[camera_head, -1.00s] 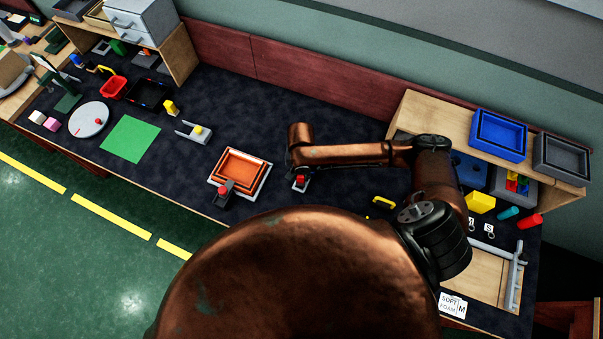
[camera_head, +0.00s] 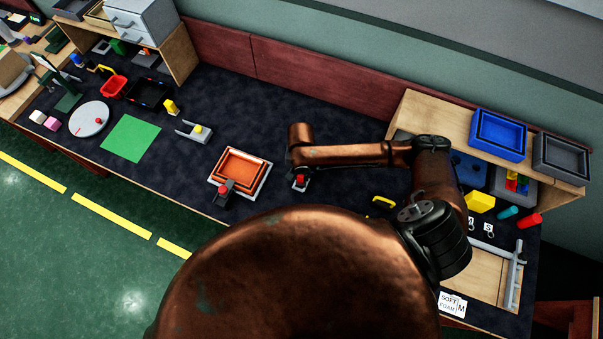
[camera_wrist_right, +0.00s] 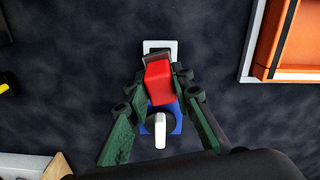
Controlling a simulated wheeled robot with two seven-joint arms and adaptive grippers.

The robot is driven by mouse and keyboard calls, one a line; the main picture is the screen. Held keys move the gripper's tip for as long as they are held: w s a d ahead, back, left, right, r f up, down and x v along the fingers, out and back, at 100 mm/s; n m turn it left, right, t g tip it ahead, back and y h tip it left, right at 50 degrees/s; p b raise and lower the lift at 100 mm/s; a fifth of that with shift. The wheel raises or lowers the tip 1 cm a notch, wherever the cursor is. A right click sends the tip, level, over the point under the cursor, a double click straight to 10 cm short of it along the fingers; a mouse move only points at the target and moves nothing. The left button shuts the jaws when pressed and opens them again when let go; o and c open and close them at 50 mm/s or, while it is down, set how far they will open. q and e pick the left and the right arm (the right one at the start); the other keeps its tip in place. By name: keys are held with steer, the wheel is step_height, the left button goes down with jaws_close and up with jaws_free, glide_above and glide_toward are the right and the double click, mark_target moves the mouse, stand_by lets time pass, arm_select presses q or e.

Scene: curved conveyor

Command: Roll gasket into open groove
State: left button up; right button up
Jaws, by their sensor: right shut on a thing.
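A red block-like piece (camera_wrist_right: 158,80) is between the dark green fingers of my right gripper (camera_wrist_right: 160,92), which is shut on it. In the head view the red piece (camera_head: 300,180) shows below the end of my copper right arm, over the dark mat. A white square holder (camera_wrist_right: 160,46) lies just beyond it in the wrist view. A blue part with a white knob (camera_wrist_right: 160,125) shows between the fingers, nearer the wrist. An orange rectangular frame (camera_head: 230,163) on a pale base stands left of the gripper. I cannot identify the gasket or its groove clearly. My left gripper is not in view.
A red-topped dark fixture (camera_head: 223,190) stands at the orange frame's front corner. A grey holder with a yellow piece (camera_head: 197,130) and a green sheet (camera_head: 131,138) lie farther left. A wooden shelf with a blue tray (camera_head: 498,135) is at right. Dark mat behind the frame is clear.

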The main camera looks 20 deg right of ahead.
steer(key=shift+s+f+p, duration=0.1)
steer(key=shift+p, duration=0.5)
stand_by(2.0)
step_height(320, 180, up, 4)
steer(key=p, duration=0.4)
steer(key=shift+f, duration=0.25)
step_height(320, 180, up, 4)
steer(key=p, duration=0.5)
steer(key=shift+f+p, duration=0.1)
steer(key=shift+p, duration=0.3)
steer(key=shift+f, duration=0.1)
